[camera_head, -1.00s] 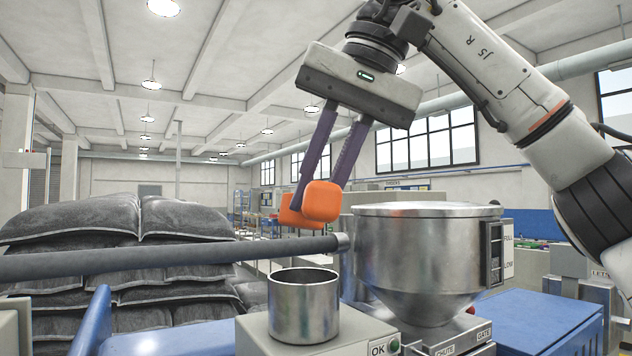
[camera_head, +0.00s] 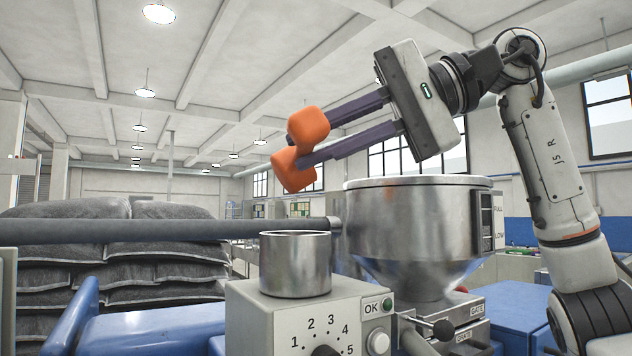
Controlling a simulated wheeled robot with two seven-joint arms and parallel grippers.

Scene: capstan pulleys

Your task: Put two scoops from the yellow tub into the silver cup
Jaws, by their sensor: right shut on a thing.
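The silver cup (camera_head: 295,268) stands upright on a pale box with a numbered dial. I see no yellow tub and no scoop. My right gripper (camera_head: 300,150) comes in from the right, with purple fingers and orange tips, pointing left and a little down. Its tips are close together, well above the cup and apart from it. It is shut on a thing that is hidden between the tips. I cannot tell what it is. My left gripper is not in view.
A steel hopper (camera_head: 415,235) stands close right of the cup. A dark grey bar (camera_head: 160,230) crosses from the left behind the cup. The dial box (camera_head: 320,312) has a green OK light. Stacked dark sacks (camera_head: 130,265) lie at the left. Open air surrounds the gripper.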

